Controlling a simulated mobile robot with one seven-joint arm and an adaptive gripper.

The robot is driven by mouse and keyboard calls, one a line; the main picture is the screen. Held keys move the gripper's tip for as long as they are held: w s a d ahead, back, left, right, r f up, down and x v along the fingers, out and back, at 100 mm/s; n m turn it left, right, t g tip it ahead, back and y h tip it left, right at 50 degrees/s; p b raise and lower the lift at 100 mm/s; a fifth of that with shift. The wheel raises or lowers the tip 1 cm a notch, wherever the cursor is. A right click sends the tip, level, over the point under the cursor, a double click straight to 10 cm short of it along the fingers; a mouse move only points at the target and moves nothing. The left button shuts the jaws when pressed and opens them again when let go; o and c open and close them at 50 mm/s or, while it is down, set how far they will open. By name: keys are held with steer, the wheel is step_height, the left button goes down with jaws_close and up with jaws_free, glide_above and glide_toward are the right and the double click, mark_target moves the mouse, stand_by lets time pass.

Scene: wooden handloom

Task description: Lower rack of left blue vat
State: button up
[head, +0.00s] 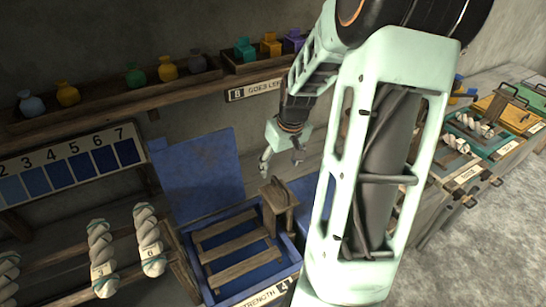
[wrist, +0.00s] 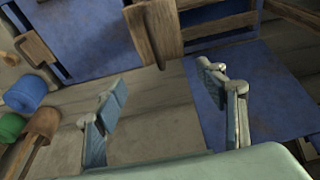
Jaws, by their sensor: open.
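The left blue vat (head: 190,262) stands open at lower centre in the head view, with a wooden slatted rack (head: 228,232) inside its rim. A wooden upright handle (head: 279,200) stands at the rack's right side; in the wrist view the handle (wrist: 158,32) is at the top, just beyond my fingertips. My gripper (head: 281,158) is open and empty, above the handle and apart from it. Both fingers of my gripper (wrist: 168,88) show spread in the wrist view, with nothing between them. How deep the rack sits is hard to tell.
A raised blue lid (head: 198,175) stands behind the vat. Another blue vat (head: 306,190) is partly hidden behind my arm. Twisted yarn skeins (head: 150,240) hang at left. A shelf (head: 110,100) with coloured bottles runs above; trays (head: 485,135) line the right.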

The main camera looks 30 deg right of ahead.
mark_target(280, 184)
steer(key=shift+s+f, duration=0.15)
steer(key=shift+f, duration=0.45)
steer(key=b+x, duration=0.1)
steer(key=x, duration=0.1)
steer(key=s+b+x, duration=0.1)
steer(key=x, duration=0.1)
steer(key=b+x, duration=0.1)
steer(key=x, duration=0.2)
steer(key=shift+s+f, duration=0.25)
steer(key=shift+f+b, duration=0.3)
steer(key=shift+b, duration=0.1)
steer(key=shift+c, duration=0.4)
jaws_close()
step_height(280, 184, down, 18)
steer(key=b, duration=1.4)
steer(key=shift+s+f, duration=0.1)
steer(key=shift+f, duration=0.1)
steer(key=shift+a, duration=0.1)
